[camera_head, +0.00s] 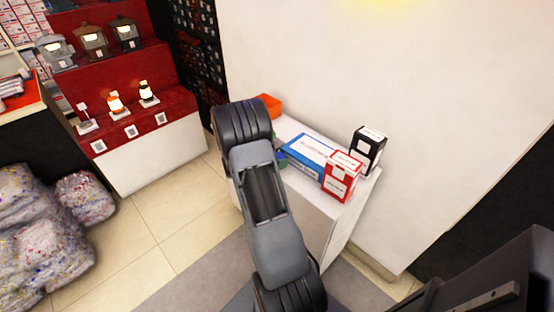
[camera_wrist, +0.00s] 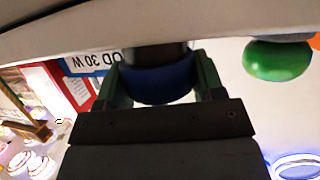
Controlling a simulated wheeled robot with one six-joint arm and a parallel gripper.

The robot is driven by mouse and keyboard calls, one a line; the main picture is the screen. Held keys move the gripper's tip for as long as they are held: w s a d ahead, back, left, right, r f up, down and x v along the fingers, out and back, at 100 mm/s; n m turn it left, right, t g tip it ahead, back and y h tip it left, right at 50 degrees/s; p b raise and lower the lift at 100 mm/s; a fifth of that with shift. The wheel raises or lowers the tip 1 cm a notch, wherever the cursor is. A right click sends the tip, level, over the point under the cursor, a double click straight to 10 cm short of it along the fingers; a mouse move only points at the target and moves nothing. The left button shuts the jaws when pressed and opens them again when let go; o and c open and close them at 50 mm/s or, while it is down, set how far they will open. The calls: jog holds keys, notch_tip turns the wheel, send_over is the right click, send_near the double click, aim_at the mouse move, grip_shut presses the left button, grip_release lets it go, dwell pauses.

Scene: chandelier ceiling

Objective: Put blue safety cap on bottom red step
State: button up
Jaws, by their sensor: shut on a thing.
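In the wrist view the dark blue safety cap (camera_wrist: 158,88) sits between the two green fingers of my gripper (camera_wrist: 158,78), which is shut on it. The cap's upper part is in shadow. In the head view my arm hides most of the gripper and cap, over the white counter. The red stepped display stands at the upper left of the head view. Its bottom red step (camera_head: 178,104) carries small lit lamps (camera_head: 115,103) and white tags, above a white front.
A green round object (camera_wrist: 278,60) shows in the wrist view. Filled bags (camera_head: 40,235) lie at left; tiled floor (camera_head: 165,225) is clear.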

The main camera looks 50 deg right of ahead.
jog(key=o, duration=0.9)
